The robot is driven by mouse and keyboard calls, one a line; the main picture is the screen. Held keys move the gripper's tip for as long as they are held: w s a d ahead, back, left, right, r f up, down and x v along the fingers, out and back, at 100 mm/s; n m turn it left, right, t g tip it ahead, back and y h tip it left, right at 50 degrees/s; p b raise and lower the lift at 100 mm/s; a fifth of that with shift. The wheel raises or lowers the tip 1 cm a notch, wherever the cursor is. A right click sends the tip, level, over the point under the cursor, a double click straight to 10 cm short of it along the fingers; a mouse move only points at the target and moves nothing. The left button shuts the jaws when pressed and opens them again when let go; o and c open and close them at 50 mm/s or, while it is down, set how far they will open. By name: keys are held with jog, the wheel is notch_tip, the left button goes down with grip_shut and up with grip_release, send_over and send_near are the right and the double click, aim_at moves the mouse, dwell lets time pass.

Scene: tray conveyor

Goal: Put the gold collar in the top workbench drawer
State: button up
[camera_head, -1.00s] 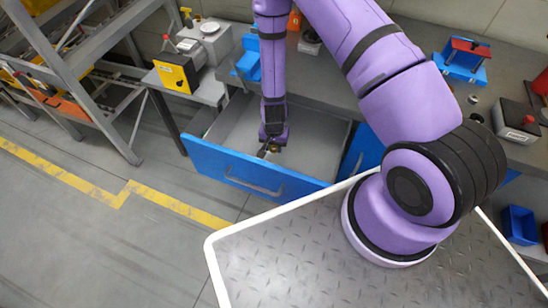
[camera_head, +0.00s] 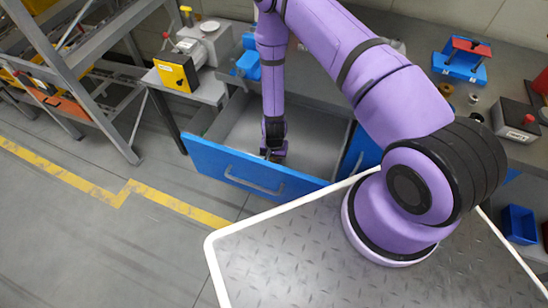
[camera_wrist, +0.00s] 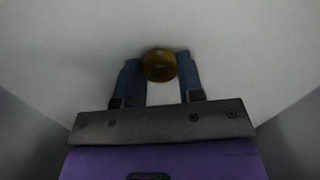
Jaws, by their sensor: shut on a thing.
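The gold collar (camera_wrist: 159,65) is between the two fingertips of my gripper (camera_wrist: 160,72) in the wrist view, and the fingers are shut on it. In the head view my gripper (camera_head: 271,153) is down inside the open blue-fronted drawer (camera_head: 240,170). There the collar is hidden by my wrist. The grey drawer floor fills most of the wrist view around the collar. I cannot tell whether the collar touches the floor.
The grey workbench top (camera_head: 330,85) runs behind the drawer. A blue fixture (camera_head: 463,62), several small rings and a dark red-labelled box (camera_head: 517,120) stand on its right. A yellow-faced machine (camera_head: 176,73) stands left of the drawer.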

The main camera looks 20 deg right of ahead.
jog(key=shift+f, duration=0.1)
jog(key=o, duration=0.9)
